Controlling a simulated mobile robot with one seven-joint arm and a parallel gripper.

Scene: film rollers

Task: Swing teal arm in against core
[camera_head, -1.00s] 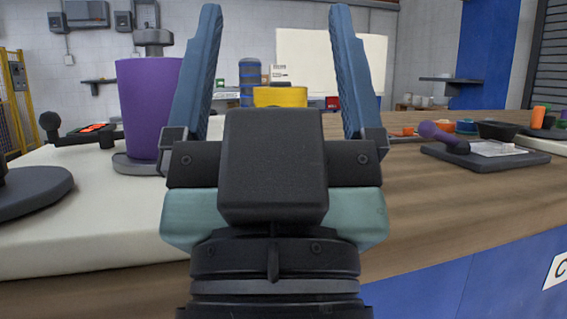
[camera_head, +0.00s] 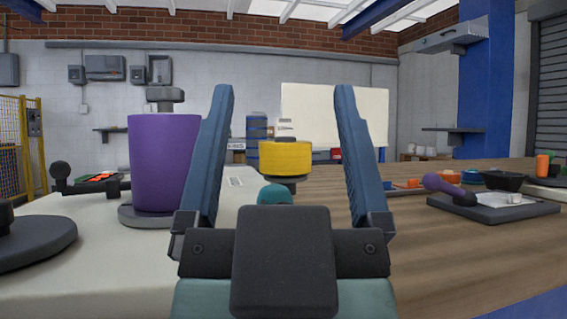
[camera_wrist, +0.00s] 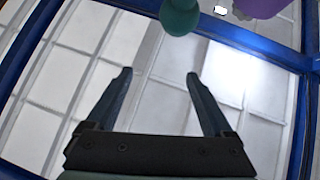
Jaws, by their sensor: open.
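A teal rounded knob (camera_head: 274,194), seemingly the end of the teal arm, shows between and beyond my fingers in the head view. It also shows at the top of the wrist view (camera_wrist: 180,16). The rest of the teal arm is hidden behind my gripper. My gripper (camera_head: 282,100) is open and empty, its blue fingers pointing up. A purple cylinder (camera_head: 163,165) stands upright on a round grey base to the left. A yellow cylinder (camera_head: 285,160) on a dark stand shows between the fingers, behind the knob. I cannot tell which cylinder is the core.
A round dark plate (camera_head: 35,243) lies at the left on the pale mat (camera_head: 110,280). A dark tray (camera_head: 495,207) with a purple-knobbed tool (camera_head: 447,187) lies at the right. The wooden counter (camera_head: 400,260) is mostly clear between it and my gripper.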

